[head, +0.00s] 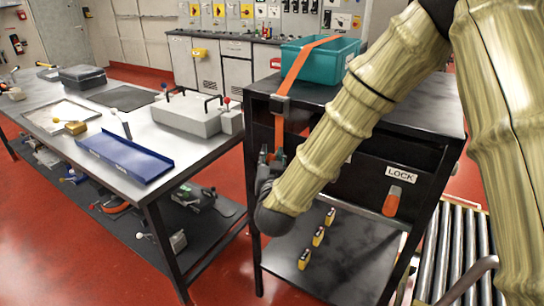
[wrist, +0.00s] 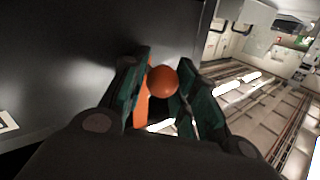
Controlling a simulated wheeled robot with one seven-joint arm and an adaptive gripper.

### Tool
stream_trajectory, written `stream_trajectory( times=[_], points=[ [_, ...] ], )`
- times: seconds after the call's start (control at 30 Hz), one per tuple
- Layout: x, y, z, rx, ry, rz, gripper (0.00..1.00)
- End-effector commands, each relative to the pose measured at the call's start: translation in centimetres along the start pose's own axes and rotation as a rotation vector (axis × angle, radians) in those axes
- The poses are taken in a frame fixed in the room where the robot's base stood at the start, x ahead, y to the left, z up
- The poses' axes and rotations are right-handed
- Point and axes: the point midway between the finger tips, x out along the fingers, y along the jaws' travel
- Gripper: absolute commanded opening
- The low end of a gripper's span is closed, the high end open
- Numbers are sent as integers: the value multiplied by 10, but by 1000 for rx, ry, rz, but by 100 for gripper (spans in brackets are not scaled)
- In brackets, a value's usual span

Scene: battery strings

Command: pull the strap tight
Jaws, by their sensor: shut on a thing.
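The orange strap (head: 299,66) runs over the teal bin (head: 340,66) on the black cart, through a dark buckle (head: 282,105) at the cart's top edge. Its tail hangs down the cart's side to my gripper (head: 270,165). In the wrist view, my gripper (wrist: 166,90) has its green-padded fingers closed around the strap (wrist: 141,104) and an orange ball (wrist: 163,81). I cannot tell whether the ball is fixed to the strap. My arm hides part of the cart front.
An orange handle (head: 391,202) sits below a LOCK label (head: 400,173) on the cart front. Several small yellow blocks (head: 318,237) lie on the cart's lower shelf. A workbench (head: 170,150) with a blue tray (head: 125,157) stands at left. A roller conveyor (head: 455,250) is at right.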

Motion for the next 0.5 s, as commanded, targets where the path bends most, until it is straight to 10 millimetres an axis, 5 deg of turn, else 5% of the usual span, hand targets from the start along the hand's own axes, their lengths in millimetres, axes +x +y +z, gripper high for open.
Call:
stream_trajectory(
  times=[0.07, 0.1, 0.17, 0.5],
  points=[
    [0, -2, 0, 0, -1, -4, 0],
    [0, -2, 0, 0, -1, -4, 36],
    [0, -2, 0, 0, -1, -4, 47],
    [0, 2, 0, 0, 0, 3, 49]
  ],
)
